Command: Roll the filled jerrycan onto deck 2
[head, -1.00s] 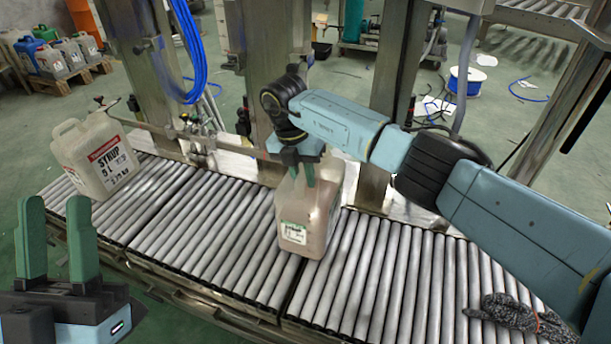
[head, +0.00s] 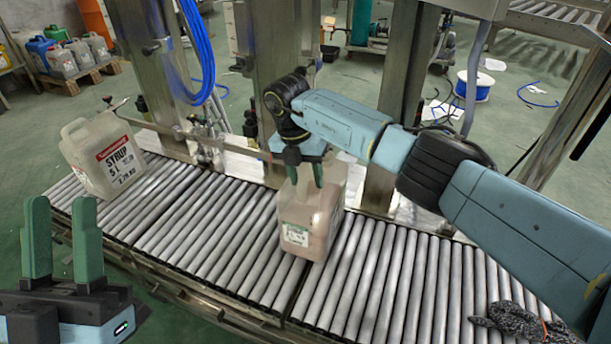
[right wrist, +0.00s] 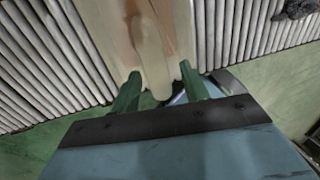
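A translucent jerrycan with pinkish contents and a white-green label (head: 312,222) stands upright on the roller conveyor (head: 215,225), by the seam between the middle and right sections. It also shows in the right wrist view (right wrist: 160,35). My right gripper (head: 304,176) reaches down at its top, its green fingers apart on either side of the upper part; whether they touch it is unclear. These fingers also show in the right wrist view (right wrist: 160,70). A second jerrycan, labelled SYRUP (head: 104,156), stands on the left section. My left gripper (head: 62,205) is open and empty at the lower left.
Steel posts (head: 275,80) and a rail with fittings (head: 205,140) line the conveyor's far side. A dark glove-like item (head: 510,322) lies on the right-hand rollers. Rollers between the two jerrycans are clear. Several small cans (head: 65,60) stand on a pallet behind.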

